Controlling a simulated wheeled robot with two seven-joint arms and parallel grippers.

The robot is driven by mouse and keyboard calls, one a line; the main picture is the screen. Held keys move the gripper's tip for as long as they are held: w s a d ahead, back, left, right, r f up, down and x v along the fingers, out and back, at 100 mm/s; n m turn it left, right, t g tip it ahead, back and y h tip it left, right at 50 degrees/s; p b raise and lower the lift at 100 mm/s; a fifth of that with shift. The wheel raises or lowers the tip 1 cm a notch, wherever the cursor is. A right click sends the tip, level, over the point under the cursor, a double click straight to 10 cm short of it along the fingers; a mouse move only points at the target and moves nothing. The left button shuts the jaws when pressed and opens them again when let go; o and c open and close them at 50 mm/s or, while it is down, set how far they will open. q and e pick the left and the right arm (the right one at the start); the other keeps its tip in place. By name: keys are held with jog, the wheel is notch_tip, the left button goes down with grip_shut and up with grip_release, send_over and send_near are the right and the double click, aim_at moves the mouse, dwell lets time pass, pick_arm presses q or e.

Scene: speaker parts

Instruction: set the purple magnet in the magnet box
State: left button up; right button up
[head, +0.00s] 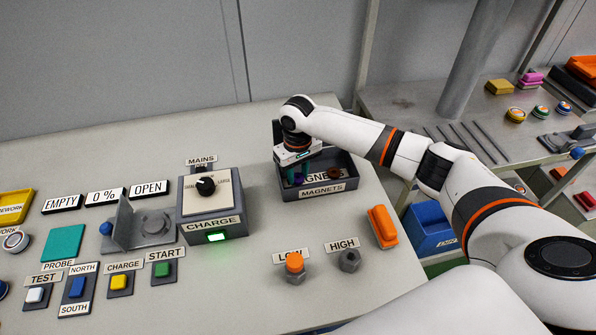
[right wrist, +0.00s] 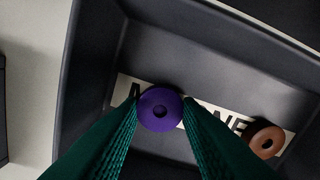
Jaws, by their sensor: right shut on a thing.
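The dark grey magnet box (head: 351,183) carries a MAGNETS label and stands at the back right of the bench. In the head view my right gripper (head: 294,176) points down into the left part of the box. The purple magnet is over the box's inner label; whether it touches the floor I cannot tell. My left gripper is not in view.
A copper-coloured ring (right wrist: 266,140) lies in the box, right of the purple magnet. The CHARGE unit (head: 210,210) with its dial stands left of the box. An orange block (head: 382,226) and the LOW knob (head: 295,263) are in front. Open bench lies between.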

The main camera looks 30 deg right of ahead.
aim_at(298, 178)
jog(key=shift+f, duration=0.15)
jog(key=o, duration=1)
jog(key=shift+o, duration=0.2)
notch_tip(298, 178, up, 12)
